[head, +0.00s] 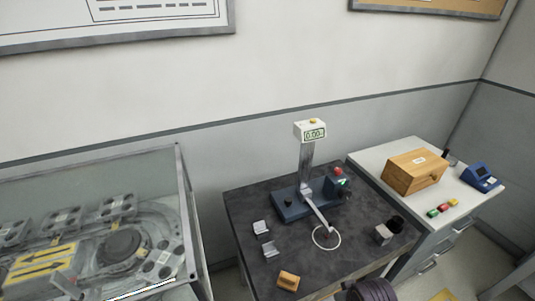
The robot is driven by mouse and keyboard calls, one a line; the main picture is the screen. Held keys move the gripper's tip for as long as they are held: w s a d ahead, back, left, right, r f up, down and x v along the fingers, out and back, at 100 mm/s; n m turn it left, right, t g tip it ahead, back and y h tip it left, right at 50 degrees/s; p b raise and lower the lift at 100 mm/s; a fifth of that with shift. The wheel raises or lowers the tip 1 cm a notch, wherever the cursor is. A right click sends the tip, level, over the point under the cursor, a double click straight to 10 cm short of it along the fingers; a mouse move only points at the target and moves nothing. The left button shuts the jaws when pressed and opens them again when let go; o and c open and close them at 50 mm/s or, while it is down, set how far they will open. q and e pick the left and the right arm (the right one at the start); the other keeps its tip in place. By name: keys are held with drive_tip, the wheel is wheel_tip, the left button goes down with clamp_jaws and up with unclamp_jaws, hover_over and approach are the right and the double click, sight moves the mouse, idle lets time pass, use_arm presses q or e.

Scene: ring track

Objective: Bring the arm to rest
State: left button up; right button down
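A bench device with a blue base (294,207) stands on the dark table. Its grey column (306,165) carries a white display head (311,131) reading 0.00. A thin light-grey arm (317,212) slants from the foot of the column toward the front right. Its end is at a white ring (326,237) over the table top; I cannot tell whether they touch. Neither of my grippers can be made out in the head view.
The dark table (245,208) also bears metal brackets (262,229), an orange-brown block (288,281) and a small grey block (383,234). A glass-covered machine (120,245) stands left. A white cabinet (385,155) right holds a wooden box (414,172) and blue device (481,177).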

drive_tip(key=s+f+g, duration=0.1)
drive_tip(key=s+f, duration=0.2)
drive_tip(key=f, duration=1.2)
drive_tip(key=s+f, duration=0.2)
drive_tip(key=f, duration=1.3)
drive_tip(key=s+d+f, duration=0.2)
drive_tip(key=s+f, duration=0.6)
drive_tip(key=s, duration=0.2)
drive_tip(key=s+d+f+g, duration=0.1)
drive_tip(key=s+d+f, duration=0.1)
drive_tip(key=s+f, duration=0.7)
drive_tip(key=shift+s+d, duration=0.15)
drive_tip(key=shift+s, duration=0.95)
